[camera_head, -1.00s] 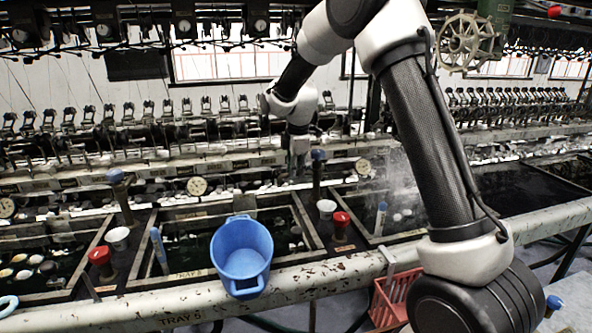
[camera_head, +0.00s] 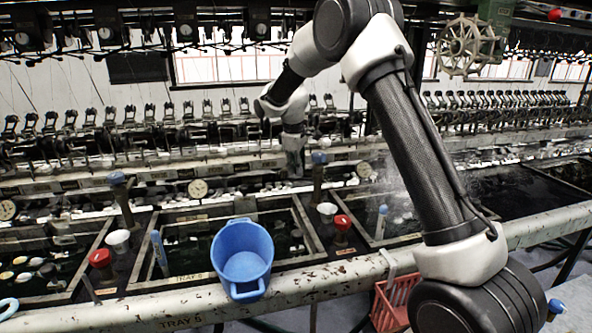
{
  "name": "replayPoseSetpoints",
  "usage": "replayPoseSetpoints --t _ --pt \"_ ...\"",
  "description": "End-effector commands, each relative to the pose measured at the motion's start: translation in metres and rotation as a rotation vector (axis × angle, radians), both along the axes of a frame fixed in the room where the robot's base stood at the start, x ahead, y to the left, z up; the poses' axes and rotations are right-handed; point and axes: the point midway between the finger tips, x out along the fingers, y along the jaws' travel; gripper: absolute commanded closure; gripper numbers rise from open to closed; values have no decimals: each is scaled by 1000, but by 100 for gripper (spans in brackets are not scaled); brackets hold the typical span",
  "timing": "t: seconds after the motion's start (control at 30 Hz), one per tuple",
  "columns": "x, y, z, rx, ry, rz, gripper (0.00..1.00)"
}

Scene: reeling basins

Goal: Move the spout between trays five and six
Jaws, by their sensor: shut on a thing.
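The spout (camera_head: 318,182), a dark upright post with a blue top, stands on the ledge between the tray that holds a blue basin and the tray to its right. My gripper (camera_head: 294,172) points down just to the left of the post's blue top, at the back edge of the trays. It is shut on a part of the spout; its fingertips are small and the exact grip is hard to see. Tray five (camera_head: 187,279), marked on its front edge, holds dark water. The tray to the right (camera_head: 379,243), with no readable number, also holds dark water.
The blue basin (camera_head: 242,258) sits at tray five's front edge. A white cup (camera_head: 327,211) and a red-capped valve (camera_head: 342,226) stand near the spout. A similar blue-topped post (camera_head: 121,195) stands left. A red basket (camera_head: 393,300) hangs below the front rail (camera_head: 310,285).

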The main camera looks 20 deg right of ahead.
Motion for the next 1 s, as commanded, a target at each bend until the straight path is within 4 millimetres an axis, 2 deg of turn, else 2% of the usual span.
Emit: replayPoseSetpoints --t 0.5,1.0 --pt "26 -25 0 0 -2 -489 100" --pt "35 -51 1 0 -2 -860 100"
